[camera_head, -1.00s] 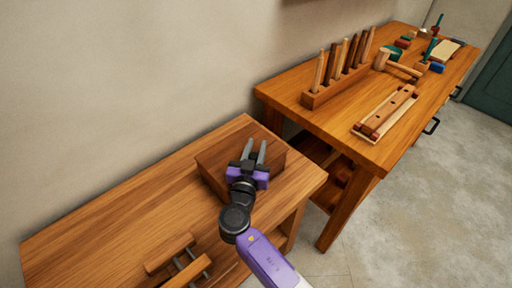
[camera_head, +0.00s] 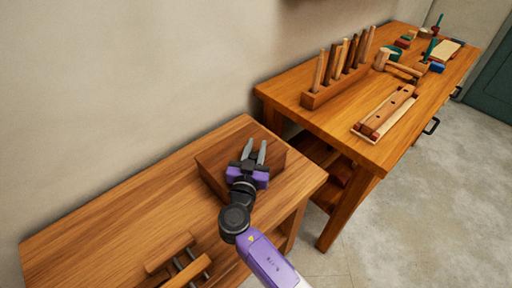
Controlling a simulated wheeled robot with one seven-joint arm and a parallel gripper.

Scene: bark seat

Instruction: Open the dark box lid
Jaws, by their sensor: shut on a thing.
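The dark box (camera_head: 212,160) is a low brown wooden box near the right end of the nearer bench. Its lid looks closed, with no gap that I can make out. My gripper (camera_head: 254,152) is over the box, its two grey fingers pointing away from my purple arm across the lid. The fingers are shut on a part of the lid, which is too small and too covered by the fingers to make out. My gripper and wrist hide the front middle of the box.
A wooden clamp (camera_head: 180,266) with metal bars lies at the front of the nearer bench (camera_head: 110,222). A farther bench on the right holds a tool rack (camera_head: 320,96), a mallet (camera_head: 384,60) and a wooden jig (camera_head: 386,112). A gap separates the benches. The nearer bench is clear left of the box.

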